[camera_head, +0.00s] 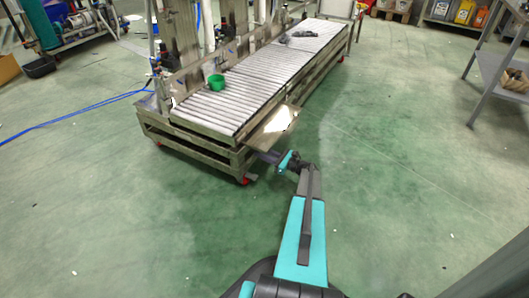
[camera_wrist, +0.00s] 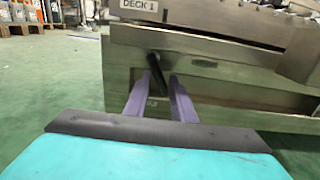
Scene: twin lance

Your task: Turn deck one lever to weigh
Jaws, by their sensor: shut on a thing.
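In the wrist view a dark lever (camera_wrist: 156,68) stands out from the metal side of the conveyor frame, below a white label reading DECK 1 (camera_wrist: 138,5). The lever is tilted. My gripper (camera_wrist: 163,82) has its two purple fingers on either side of the lever and is shut on it. In the head view my gripper (camera_head: 268,157) reaches the near end of the roller conveyor (camera_head: 235,97), low beside its frame. The lever is hidden in that view. I cannot read any position marking such as "weigh".
A metal plate (camera_head: 270,128) juts out from the conveyor just above my gripper. A blue cable (camera_head: 70,120) lies on the floor at left. A grey table (camera_head: 500,80) stands at right. The green floor between is clear.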

